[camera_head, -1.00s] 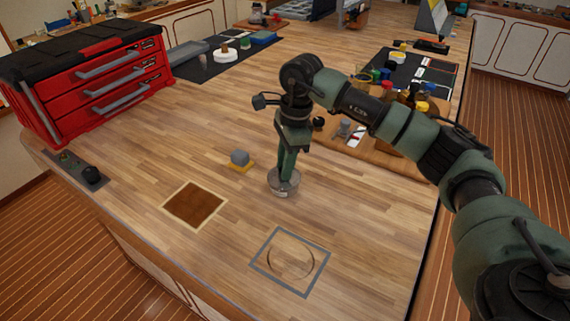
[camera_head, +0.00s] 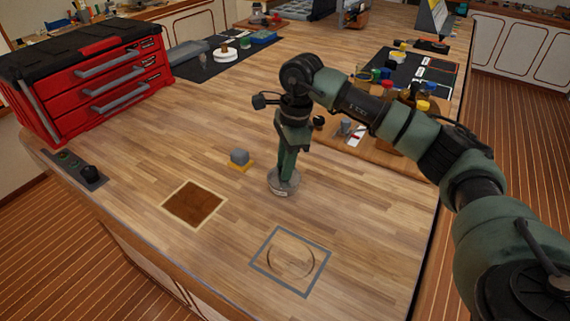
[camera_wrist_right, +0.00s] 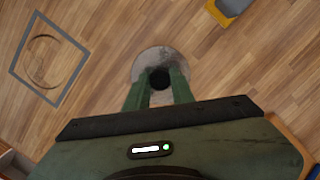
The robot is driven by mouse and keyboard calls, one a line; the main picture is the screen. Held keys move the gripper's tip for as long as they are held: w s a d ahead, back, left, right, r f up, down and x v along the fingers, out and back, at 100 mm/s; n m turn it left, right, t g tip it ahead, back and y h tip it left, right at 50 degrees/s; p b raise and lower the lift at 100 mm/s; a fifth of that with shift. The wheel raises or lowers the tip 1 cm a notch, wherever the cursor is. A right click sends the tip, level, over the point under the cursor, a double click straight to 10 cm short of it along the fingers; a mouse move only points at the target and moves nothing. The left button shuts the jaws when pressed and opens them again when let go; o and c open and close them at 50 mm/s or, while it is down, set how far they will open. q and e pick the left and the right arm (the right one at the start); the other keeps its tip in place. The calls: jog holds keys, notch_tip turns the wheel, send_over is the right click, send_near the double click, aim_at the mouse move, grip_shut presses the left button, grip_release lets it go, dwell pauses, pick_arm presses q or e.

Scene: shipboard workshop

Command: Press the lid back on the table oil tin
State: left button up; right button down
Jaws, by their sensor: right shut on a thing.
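The small round grey metal tin (camera_head: 281,190) stands upright on the wooden bench, with a pale label on its side. My right gripper (camera_head: 285,177) points straight down onto its top. In the right wrist view, the two green fingers (camera_wrist_right: 160,88) are closed around a small dark round knob (camera_wrist_right: 160,78) over the middle of the grey disc (camera_wrist_right: 150,60), apparently the lid. The fingers hide part of the disc. I cannot tell whether the lid is fully seated on the rim. My left gripper is not in view.
A grey square outline (camera_head: 258,264) with a ring mark lies in front of the tin. A brown square (camera_head: 193,204) and a grey block on a yellow base (camera_head: 239,158) are to the left. A wooden board (camera_head: 365,150) with jars stands at the right. A red toolbox (camera_head: 100,85) stands at the back left.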

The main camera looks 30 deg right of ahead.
dwell(0.6)
dwell(0.3)
jog(key=c, duration=1.1)
grip_release()
jog(key=o, duration=0.5)
jog(key=shift+c, duration=0.2)
jog(key=shift+r+p, duration=2)
jog(key=shift+r, duration=1.5)
